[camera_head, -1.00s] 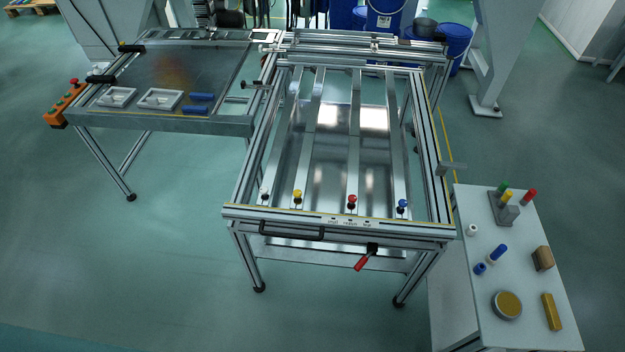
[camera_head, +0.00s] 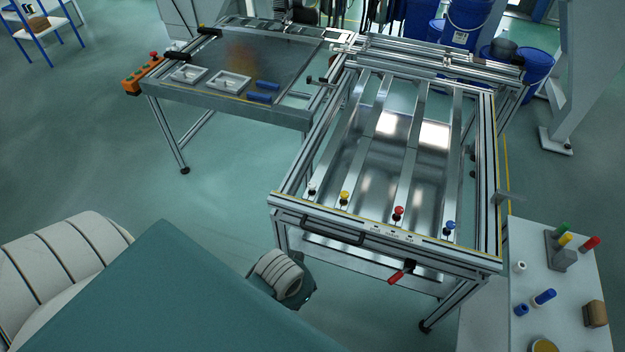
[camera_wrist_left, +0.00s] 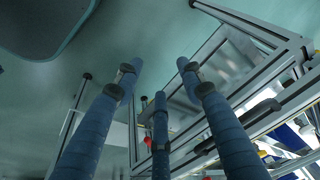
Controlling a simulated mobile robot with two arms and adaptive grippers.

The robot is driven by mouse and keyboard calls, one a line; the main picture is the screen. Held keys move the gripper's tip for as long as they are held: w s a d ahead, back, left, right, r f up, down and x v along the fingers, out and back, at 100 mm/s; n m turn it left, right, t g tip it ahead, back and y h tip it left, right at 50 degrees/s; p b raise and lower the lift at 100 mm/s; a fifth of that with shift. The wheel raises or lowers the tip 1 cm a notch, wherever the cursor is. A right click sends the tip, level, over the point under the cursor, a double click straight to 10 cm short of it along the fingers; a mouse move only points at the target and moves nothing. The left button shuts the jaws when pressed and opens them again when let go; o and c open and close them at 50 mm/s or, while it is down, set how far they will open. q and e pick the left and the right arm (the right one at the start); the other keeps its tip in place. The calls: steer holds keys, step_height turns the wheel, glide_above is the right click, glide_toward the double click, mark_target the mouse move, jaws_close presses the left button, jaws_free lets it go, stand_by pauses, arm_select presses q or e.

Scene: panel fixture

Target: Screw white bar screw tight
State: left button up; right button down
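The white bar screw (camera_head: 311,188) is a small white knob at the front left of the panel frame (camera_head: 385,240), at the near end of the leftmost metal bar. Yellow (camera_head: 344,197), red (camera_head: 398,211) and blue (camera_head: 449,226) knobs follow to its right. In the left wrist view my left gripper (camera_wrist_left: 160,78) has its three blue fingers spread apart with nothing between them. The frame's edge shows beyond them, but I cannot make out the white screw there. My left gripper is not visible in the head view. My right gripper is not in view.
My own teal and white arm parts fill the lower left of the head view. A black handle (camera_head: 333,230) and a red lever (camera_head: 400,272) sit on the frame's front. A side table (camera_head: 560,285) with coloured pegs stands at right. A second worktable (camera_head: 235,106) stands behind left.

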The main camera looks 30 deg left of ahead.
arm_select(q)
steer(key=w+a+r, duration=0.3)
steer(key=w, duration=0.1)
step_height(320, 180, up, 14)
steer(key=r+n+g, duration=0.1)
steer(key=n+g, duration=0.2)
steer(key=n, duration=0.2)
glide_above(312, 183)
step_height(312, 183, down, 11)
steer(key=shift+d+b, duration=0.1)
steer(key=shift+b, duration=0.3)
steer(key=shift+r, duration=0.1)
jaws_close()
